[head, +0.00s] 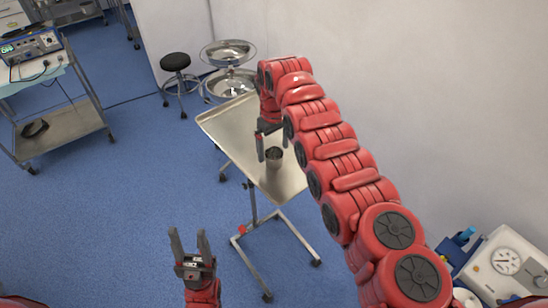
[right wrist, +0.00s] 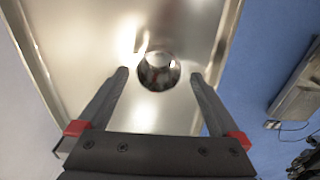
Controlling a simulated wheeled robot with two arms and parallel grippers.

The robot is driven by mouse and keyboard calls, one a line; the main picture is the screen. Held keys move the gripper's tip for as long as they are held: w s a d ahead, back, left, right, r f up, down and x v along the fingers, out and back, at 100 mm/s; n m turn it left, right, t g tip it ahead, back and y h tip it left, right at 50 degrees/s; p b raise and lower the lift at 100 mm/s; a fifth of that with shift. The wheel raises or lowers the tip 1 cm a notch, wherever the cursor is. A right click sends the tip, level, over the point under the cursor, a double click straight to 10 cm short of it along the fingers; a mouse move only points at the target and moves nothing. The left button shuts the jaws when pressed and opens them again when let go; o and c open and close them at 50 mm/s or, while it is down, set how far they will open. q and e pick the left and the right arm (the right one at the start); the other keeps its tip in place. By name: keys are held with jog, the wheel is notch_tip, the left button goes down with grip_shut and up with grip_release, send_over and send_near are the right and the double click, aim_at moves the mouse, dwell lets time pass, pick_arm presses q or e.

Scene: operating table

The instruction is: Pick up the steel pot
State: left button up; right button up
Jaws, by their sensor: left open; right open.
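The steel pot (head: 274,157) stands upright on a metal tray table (head: 222,122). It also shows in the right wrist view (right wrist: 159,70), seen from above, just beyond and between my fingertips. My right gripper (head: 271,150) is open above the tray, close to the pot, with its fingers pointing down; it also shows in the right wrist view (right wrist: 160,75). The fingers do not touch the pot in that view. My left gripper (head: 188,236) is open and empty, low over the blue floor, away from the tray table.
A stand with steel basins (head: 229,54) and a black stool (head: 176,62) are behind the tray table. A metal cart (head: 62,130) with a device is at the left. Medical equipment (head: 503,262) stands at the lower right. The wall is close on the right.

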aim_at(274, 154)
jog(key=shift+d+f+p, duration=0.1)
jog(key=shift+f+p, duration=0.3)
jog(key=shift+f, duration=1.15)
jog(key=c, duration=1.3)
jog(key=shift+r, duration=0.1)
jog(key=shift+c, duration=0.2)
